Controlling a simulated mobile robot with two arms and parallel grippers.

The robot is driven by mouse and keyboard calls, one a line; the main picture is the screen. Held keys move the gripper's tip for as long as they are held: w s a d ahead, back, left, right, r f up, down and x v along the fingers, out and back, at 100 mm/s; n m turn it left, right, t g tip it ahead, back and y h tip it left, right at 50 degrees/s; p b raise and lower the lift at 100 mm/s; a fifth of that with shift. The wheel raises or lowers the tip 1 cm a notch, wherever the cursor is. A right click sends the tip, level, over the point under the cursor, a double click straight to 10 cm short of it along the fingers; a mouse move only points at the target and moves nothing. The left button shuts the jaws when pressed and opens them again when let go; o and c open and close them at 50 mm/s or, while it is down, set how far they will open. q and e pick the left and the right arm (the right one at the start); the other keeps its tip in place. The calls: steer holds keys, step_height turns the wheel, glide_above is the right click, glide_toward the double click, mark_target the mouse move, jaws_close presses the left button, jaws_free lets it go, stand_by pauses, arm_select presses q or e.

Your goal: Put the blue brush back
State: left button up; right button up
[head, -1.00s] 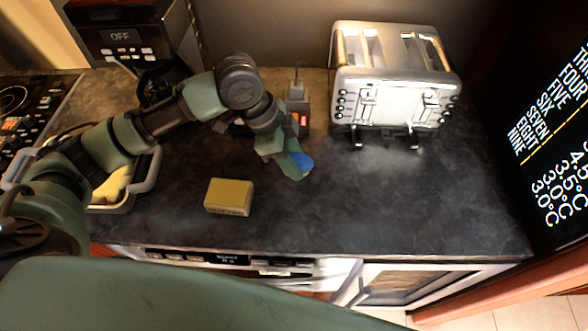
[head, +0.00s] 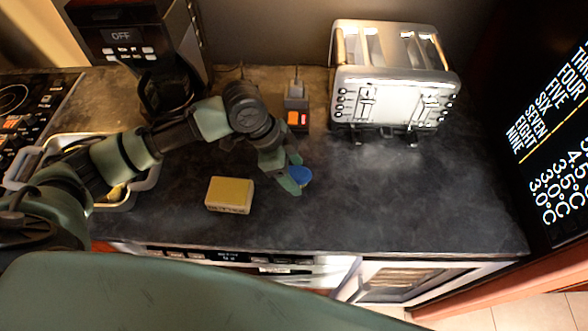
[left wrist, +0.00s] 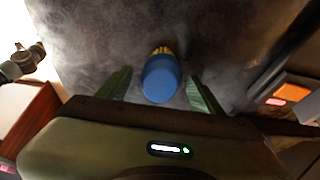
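The blue brush (head: 300,176) is at my left gripper (head: 291,183), over the middle of the dark counter. In the left wrist view, the brush (left wrist: 161,80) shows a rounded blue body with yellowish bristles at its far end. The two fingers of my left gripper (left wrist: 160,90) stand on either side of it, with a visible gap on each side. The gripper is open around the brush. I cannot tell whether the brush touches the counter. My right gripper is not in view.
A yellow box-shaped block (head: 230,194) lies left of the gripper. A toaster (head: 392,80) stands at the back right, a coffee machine (head: 145,45) at the back left. A tray (head: 150,175) sits under my left arm. The counter (head: 420,205) is clear on the right.

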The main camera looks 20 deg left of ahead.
arm_select(q)
steer(key=b+v, duration=0.1)
steer(key=v, duration=1.1)
steer(key=shift+r, duration=0.2)
